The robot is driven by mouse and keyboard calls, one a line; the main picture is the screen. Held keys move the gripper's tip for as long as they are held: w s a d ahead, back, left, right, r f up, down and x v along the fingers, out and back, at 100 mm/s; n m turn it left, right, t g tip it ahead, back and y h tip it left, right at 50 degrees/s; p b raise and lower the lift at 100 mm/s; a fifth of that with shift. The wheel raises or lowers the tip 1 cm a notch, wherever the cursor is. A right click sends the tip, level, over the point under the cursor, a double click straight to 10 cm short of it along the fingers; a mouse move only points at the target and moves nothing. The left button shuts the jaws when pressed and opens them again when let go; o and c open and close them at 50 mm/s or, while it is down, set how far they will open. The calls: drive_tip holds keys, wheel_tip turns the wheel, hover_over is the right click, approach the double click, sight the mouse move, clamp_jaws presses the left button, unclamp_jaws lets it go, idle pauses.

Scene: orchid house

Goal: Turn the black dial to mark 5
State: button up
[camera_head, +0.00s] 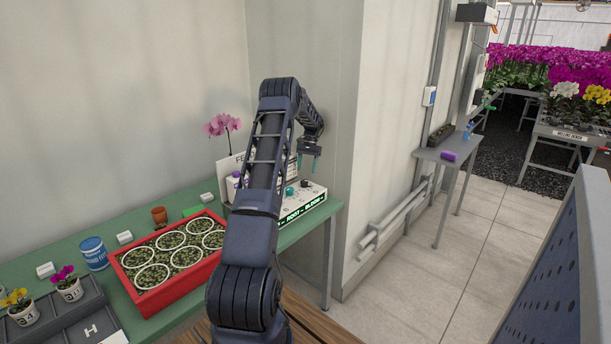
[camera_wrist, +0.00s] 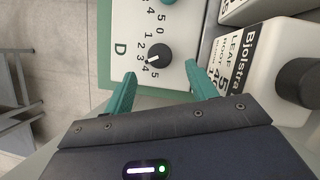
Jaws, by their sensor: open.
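The black dial (camera_wrist: 159,56) sits on a white panel (camera_wrist: 123,25) next to the letter D, with marks 1 to 5 around one side. Its white pointer line appears to point near mark 3. My gripper (camera_wrist: 160,72) is open, its two teal fingers apart and empty, with the dial just beyond and between the fingertips in the wrist view. In the head view my gripper (camera_head: 308,163) hangs pointing down above the control box (camera_head: 312,196), and the small black dial (camera_head: 305,183) shows below it. Whether the fingers touch the dial cannot be told.
A teal knob (camera_head: 290,191) is beside the black dial. A white labelled bottle (camera_wrist: 262,62) with a dark cap stands close to the right finger in the wrist view. A red tray (camera_head: 147,305) of potted plants is on the green bench (camera_head: 190,307).

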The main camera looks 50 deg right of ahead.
sight(304, 180)
drive_tip(key=shift+v, duration=1.1)
drive_tip(key=shift+r, duration=0.1)
drive_tip(key=shift+s+a+r+t+h, duration=0.7)
drive_tip(key=shift+a+r+h, duration=1.05)
drive_tip(key=shift+h, duration=0.35)
wheel_tip(304, 180, down, 11)
drive_tip(key=shift+r, duration=0.1)
drive_tip(key=c, duration=1)
